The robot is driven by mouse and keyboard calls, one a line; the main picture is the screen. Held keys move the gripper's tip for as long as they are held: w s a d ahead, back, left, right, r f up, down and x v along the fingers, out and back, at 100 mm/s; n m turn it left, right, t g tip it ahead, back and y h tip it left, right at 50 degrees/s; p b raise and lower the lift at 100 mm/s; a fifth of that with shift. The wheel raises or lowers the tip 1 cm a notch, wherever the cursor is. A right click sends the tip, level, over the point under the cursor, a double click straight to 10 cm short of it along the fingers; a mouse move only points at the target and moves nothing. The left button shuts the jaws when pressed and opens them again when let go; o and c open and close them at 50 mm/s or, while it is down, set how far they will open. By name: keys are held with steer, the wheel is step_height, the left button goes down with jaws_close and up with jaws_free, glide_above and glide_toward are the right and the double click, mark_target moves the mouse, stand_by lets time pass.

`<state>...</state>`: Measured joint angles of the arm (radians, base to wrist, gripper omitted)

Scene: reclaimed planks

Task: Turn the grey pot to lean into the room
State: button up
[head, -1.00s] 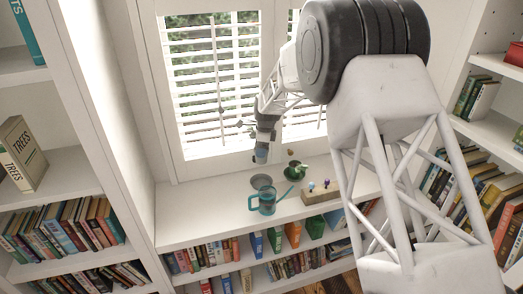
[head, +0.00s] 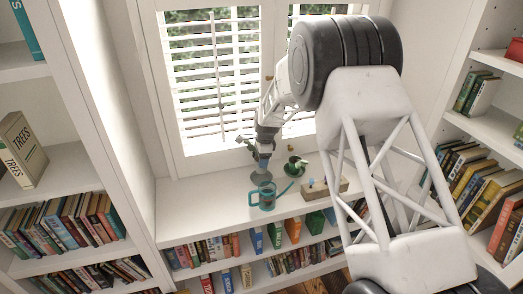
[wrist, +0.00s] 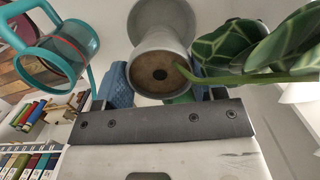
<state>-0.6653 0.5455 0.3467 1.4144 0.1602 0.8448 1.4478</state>
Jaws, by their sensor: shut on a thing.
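The grey pot (head: 261,178) is on the white window shelf, behind the teal watering can (head: 267,199). My gripper (head: 263,165) comes down on it from above. In the wrist view the grey pot (wrist: 150,52) sits between the blue fingertips of my gripper (wrist: 164,84), which are shut on it. Its round opening shows a brown inside with a dark spot, and a wider grey disc (wrist: 162,16) lies beyond. I cannot tell how far the pot tilts. A green stem with large leaves (wrist: 262,45) crosses close on the right.
The watering can also shows close in the wrist view (wrist: 62,58). A green pot (head: 296,167) stands just right of the grey pot. A wooden block (head: 325,189) with small knobs lies farther right. The window blinds (head: 212,80) are close behind. The shelf's left part is clear.

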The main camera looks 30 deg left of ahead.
steer(key=shift+f+n, duration=0.4)
steer(key=shift+f, duration=0.35)
steer(key=shift+f, duration=0.3)
steer(key=shift+f, duration=1.2)
steer(key=o, duration=1.2)
steer(key=shift+f, duration=0.1)
steer(key=shift+w+d+r, duration=0.1)
steer(key=shift+r, duration=1.2)
steer(key=shift+w+d+r, duration=0.1)
steer(key=shift+d+r, duration=0.05)
steer(key=shift+r, duration=1.15)
steer(key=shift+w+d+r, duration=0.1)
steer(key=shift+r, duration=1.2)
